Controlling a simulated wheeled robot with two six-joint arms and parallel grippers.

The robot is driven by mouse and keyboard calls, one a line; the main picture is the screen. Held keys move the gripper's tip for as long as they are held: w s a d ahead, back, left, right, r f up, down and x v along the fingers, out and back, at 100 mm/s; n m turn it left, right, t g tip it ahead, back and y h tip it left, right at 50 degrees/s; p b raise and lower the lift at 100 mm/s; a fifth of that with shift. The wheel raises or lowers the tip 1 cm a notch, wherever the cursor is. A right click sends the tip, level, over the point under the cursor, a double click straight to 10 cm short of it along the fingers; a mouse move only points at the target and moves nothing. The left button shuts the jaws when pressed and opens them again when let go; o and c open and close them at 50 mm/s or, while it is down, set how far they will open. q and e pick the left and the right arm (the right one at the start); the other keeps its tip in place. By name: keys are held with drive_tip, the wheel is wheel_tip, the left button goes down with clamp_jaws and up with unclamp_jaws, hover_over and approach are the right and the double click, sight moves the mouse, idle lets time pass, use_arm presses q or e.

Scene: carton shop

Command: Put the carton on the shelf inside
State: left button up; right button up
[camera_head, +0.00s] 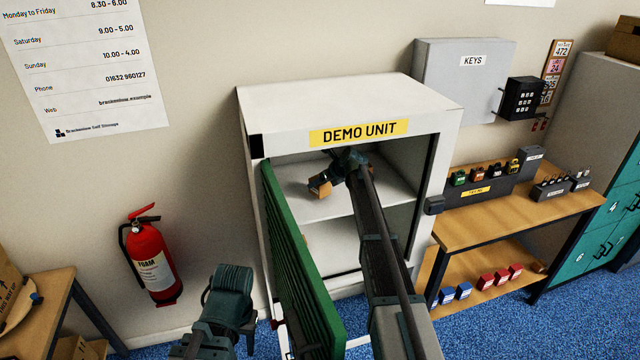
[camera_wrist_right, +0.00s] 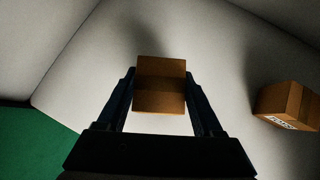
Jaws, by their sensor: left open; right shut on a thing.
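The carton (camera_wrist_right: 160,86) is a small brown box between the fingers of my right gripper (camera_wrist_right: 160,105), which is shut on it. In the head view, the carton (camera_head: 319,186) shows just left of my right gripper, inside the white DEMO UNIT cabinet, at the upper shelf (camera_head: 385,186). I cannot tell whether it touches the shelf. My left gripper (camera_head: 228,300) is open and empty, outside the cabinet, left of the green door.
The green slatted door (camera_head: 300,265) stands open at the cabinet's (camera_head: 350,100) left side. The cabinet's right wall is close to my right arm. A wooden bench (camera_head: 510,215) with padlocks stands to the right. A red fire extinguisher (camera_head: 152,258) is on the left.

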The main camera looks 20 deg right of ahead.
drive_tip(key=shift+s, duration=0.1)
drive_tip(key=shift+f+b, duration=0.55)
drive_tip(key=shift+f, duration=0.1)
drive_tip(key=o, duration=1.5)
drive_tip(key=shift+r+p, duration=0.55)
drive_tip(key=p+v, duration=0.2)
drive_tip(key=v, duration=0.1)
drive_tip(key=shift+r+p, duration=0.25)
drive_tip(key=shift+p, duration=0.05)
drive_tip(key=s+d, duration=0.1)
drive_tip(key=s, duration=0.2)
drive_tip(key=s+d, duration=0.2)
drive_tip(key=s, duration=0.2)
drive_tip(key=s+d, duration=0.2)
drive_tip(key=s, duration=0.2)
drive_tip(key=shift+f, duration=0.1)
